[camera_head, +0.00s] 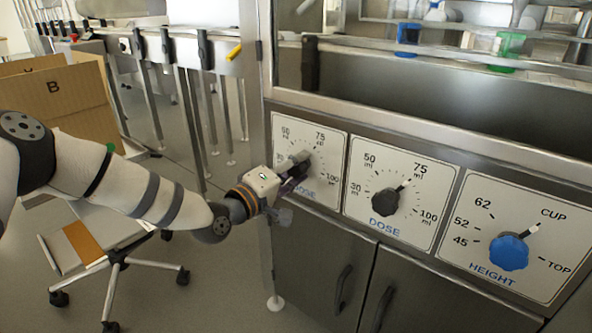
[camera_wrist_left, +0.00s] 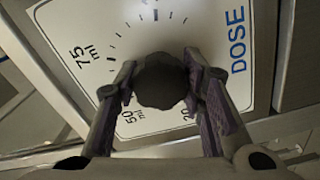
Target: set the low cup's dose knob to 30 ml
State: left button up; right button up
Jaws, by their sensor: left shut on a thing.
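The left DOSE panel (camera_head: 332,142) is a white plate with a scale marked 30, 50, 75 and 100 ml. My left gripper (camera_head: 291,172) is at its knob, with the fingers on either side. In the left wrist view the gripper (camera_wrist_left: 166,86) is shut on this dark round knob (camera_wrist_left: 160,80). No label shows which knob serves the low cup.
A blue HEIGHT knob (camera_head: 509,252) is on the right panel, pointing toward CUP. Cabinet doors with dark handles (camera_head: 343,288) are below. A blue part (camera_head: 407,38) and a green part (camera_head: 508,47) stand above. A chair (camera_head: 100,235) and a cardboard box (camera_head: 62,96) are at left.

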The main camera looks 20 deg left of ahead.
pick_arm(q)
jog(key=shift+n, duration=0.4)
jog(key=o, duration=1.2)
jog(key=v, duration=1.2)
jog(key=shift+r, duration=0.1)
